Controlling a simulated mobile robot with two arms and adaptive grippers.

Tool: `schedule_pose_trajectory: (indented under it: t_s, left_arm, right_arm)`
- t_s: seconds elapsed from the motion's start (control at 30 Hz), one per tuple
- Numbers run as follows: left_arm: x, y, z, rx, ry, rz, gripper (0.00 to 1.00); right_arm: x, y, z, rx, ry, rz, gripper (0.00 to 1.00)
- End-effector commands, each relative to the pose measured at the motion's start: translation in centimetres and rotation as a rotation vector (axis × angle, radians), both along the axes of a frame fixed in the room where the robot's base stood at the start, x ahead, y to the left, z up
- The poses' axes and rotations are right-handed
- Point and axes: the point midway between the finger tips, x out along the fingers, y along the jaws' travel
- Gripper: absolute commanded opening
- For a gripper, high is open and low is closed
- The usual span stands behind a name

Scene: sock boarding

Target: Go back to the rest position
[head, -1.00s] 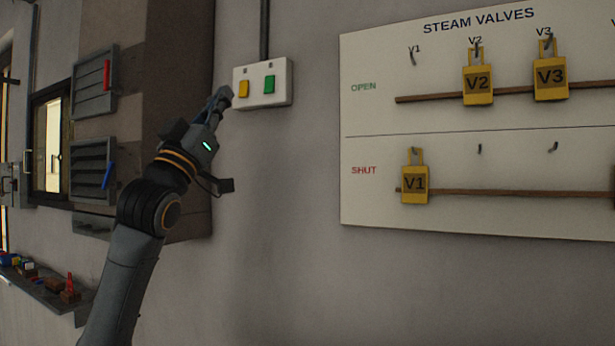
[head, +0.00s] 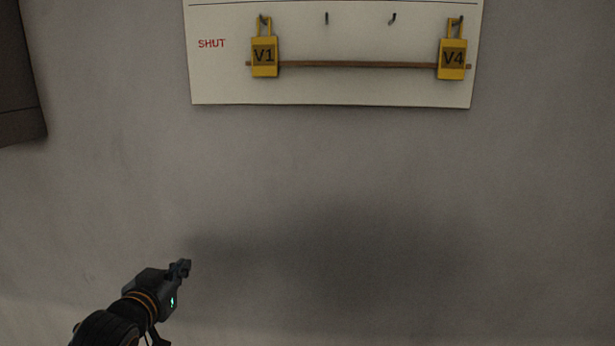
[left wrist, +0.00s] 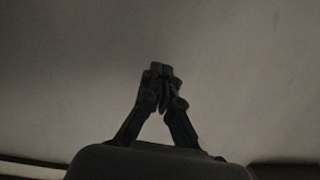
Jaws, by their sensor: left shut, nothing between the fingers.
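My left gripper (head: 183,267) is low at the lower left of the head view, in front of the bare wall. It is shut and empty. In the left wrist view its two fingers (left wrist: 161,72) meet at the tips with nothing between them. My right gripper is in neither view.
The white valve board (head: 345,90) hangs on the wall at the top. Yellow tags V1 (head: 265,57) and V4 (head: 453,59) hang on its SHUT row, with two bare hooks between them. A dark fixture (head: 18,85) is at the upper left. The wall (head: 330,160) below the board is clear.

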Motion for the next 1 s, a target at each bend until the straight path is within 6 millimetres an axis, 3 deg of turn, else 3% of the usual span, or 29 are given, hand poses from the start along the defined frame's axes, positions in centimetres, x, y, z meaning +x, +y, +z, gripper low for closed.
schedule_pose_trajectory:
  t_s: [0.03, 0.2, 0.3, 0.4, 0.6, 0.87, 1.0]
  left_arm:
    - [-1.8, -0.8, -3.8, 0.005, 0.084, -0.003, 0.0]
    - [-9.2, -2.5, -14.4, 0.035, 0.358, -0.004, 0.0]
    - [-14.6, -3.2, -19.4, 0.049, 0.518, -0.004, 0.0]
    - [-19.5, -3.7, -22.9, 0.061, 0.654, -0.005, 0.0]
    - [-27.4, -4.3, -26.7, 0.072, 0.857, -0.008, 0.0]
    - [-36.1, -4.7, -29.0, 0.079, 1.073, -0.011, 0.0]
    - [-34.5, -4.8, -32.8, 0.084, 1.077, -0.012, 0.0]
  right_arm:
    - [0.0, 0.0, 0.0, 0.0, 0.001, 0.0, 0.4]
    - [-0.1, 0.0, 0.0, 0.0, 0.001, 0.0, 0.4]
    - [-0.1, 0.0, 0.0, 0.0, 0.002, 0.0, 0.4]
    - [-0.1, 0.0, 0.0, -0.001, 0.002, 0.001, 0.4]
    - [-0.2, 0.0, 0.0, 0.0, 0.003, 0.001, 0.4]
    - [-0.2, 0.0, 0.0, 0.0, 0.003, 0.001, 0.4]
    - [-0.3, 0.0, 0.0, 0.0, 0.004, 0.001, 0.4]
